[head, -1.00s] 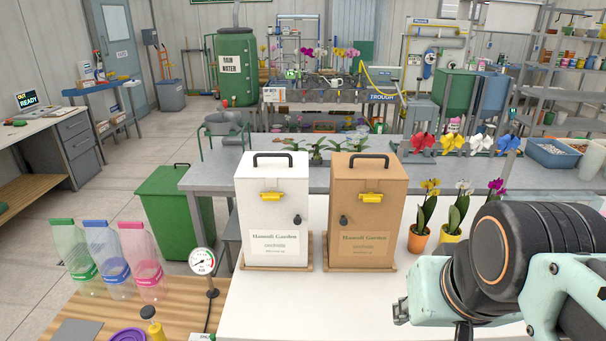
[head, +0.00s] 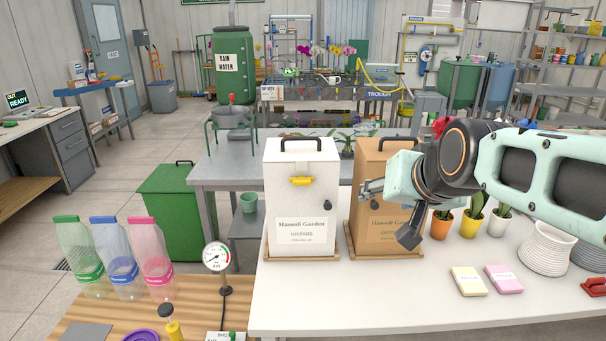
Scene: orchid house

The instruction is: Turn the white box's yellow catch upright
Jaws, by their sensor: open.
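The white box (head: 285,215) stands upright on the white table, on a thin wooden base, with a black handle on top. Its yellow catch (head: 301,181) lies horizontal across the upper front. My gripper (head: 366,190) is in front of the brown box, to the right of the white box and apart from the catch. Its fingers point left and are open and empty. My arm hides part of the brown box, and its catch does not show.
The brown box (head: 370,235) stands close on the right of the white one. Potted orchids (head: 441,222), two small packets (head: 469,281) and a stack of white pots (head: 547,249) are further right. A pressure gauge (head: 216,257) stands front left. The table's front is clear.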

